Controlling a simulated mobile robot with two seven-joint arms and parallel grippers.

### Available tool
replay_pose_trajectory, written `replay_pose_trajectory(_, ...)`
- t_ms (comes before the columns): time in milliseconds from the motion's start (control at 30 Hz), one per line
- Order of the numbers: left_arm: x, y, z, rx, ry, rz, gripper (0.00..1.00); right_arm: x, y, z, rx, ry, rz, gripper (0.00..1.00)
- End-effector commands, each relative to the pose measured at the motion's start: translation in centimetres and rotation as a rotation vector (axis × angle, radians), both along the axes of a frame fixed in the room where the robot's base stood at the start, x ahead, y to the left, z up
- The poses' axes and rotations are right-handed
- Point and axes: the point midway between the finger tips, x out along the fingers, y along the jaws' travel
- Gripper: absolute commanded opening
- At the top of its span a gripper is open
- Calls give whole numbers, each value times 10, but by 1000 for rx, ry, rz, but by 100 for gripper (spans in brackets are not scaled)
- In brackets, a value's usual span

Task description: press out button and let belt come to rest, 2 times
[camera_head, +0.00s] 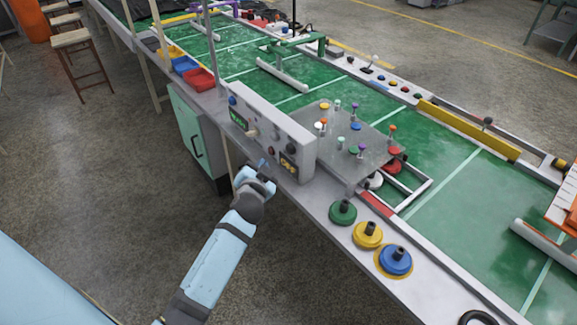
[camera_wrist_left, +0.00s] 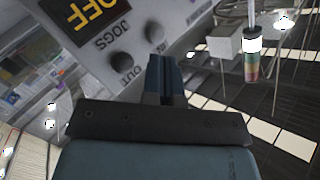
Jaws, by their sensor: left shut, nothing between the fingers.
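The control box (camera_head: 275,132) stands on the near edge of the belt line, with lit displays and dark knobs on its front. In the left wrist view its panel appears upside down, with a display reading OFF (camera_wrist_left: 82,20). A dark round button (camera_wrist_left: 121,60) sits by the label OUT, and another dark knob (camera_wrist_left: 165,31) is close by. My left gripper (camera_head: 264,172) is shut and empty in front of the panel's lower part. Its fingertips (camera_wrist_left: 163,60) are beside the OUT button; contact cannot be told. The green belt (camera_head: 433,160) has pale cross lines. My right gripper is not in view.
A grey plate with coloured pegs (camera_head: 350,137) lies right of the box. Green, yellow (camera_head: 368,235) and blue weights line the near edge. Red (camera_head: 199,79), blue and yellow bins stand at the far left. Open floor lies in front of the line.

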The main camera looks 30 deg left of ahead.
Motion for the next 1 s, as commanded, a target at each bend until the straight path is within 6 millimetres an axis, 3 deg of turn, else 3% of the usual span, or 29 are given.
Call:
replay_pose_trajectory(367,0,0,0,6,2,0,0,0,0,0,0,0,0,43)
replay_pose_trajectory(467,-1,2,-2,90,28,-7,0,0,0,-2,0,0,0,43)
replay_pose_trajectory(567,-3,7,-4,322,97,-18,0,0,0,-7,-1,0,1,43)
replay_pose_trajectory(800,-17,19,-2,1217,332,0,0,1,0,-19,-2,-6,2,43)
replay_pose_trajectory(1000,-30,17,5,1781,449,82,0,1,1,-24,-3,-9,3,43)
